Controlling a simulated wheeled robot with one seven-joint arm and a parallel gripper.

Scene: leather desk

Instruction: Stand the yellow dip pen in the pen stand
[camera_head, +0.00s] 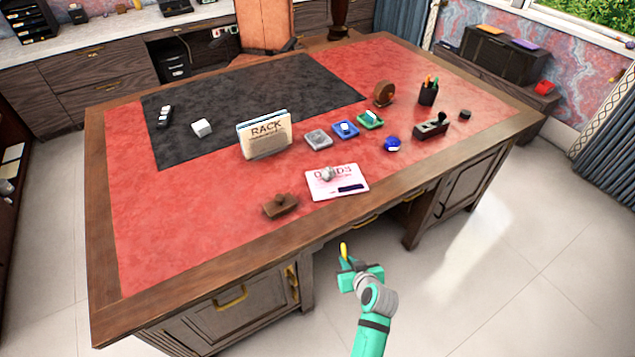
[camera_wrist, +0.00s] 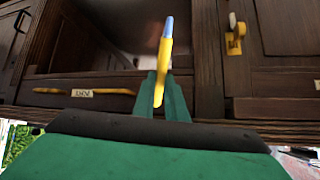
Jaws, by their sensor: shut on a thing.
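The yellow dip pen (camera_wrist: 162,72) is between the fingers of my gripper (camera_wrist: 162,98) in the wrist view, with a blue section at its upper end. My gripper (camera_head: 346,268) is shut on it in front of the desk's near edge, away from the desktop. In the head view the pen (camera_head: 343,249) shows as a short yellow piece above the gripper. A dark cup (camera_head: 428,95) with several pens stands upright at the desk's right rear and looks like the pen stand. The gripper is far from it, nearer and to its left.
The desk (camera_head: 105,200) has a red top. A paper rack (camera_head: 265,138), small trays (camera_head: 345,130), a printed card (camera_head: 337,182), a brown block (camera_head: 281,205), a blue object (camera_head: 392,144) and a black holder (camera_head: 431,126) stand on it. Its right front is clear.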

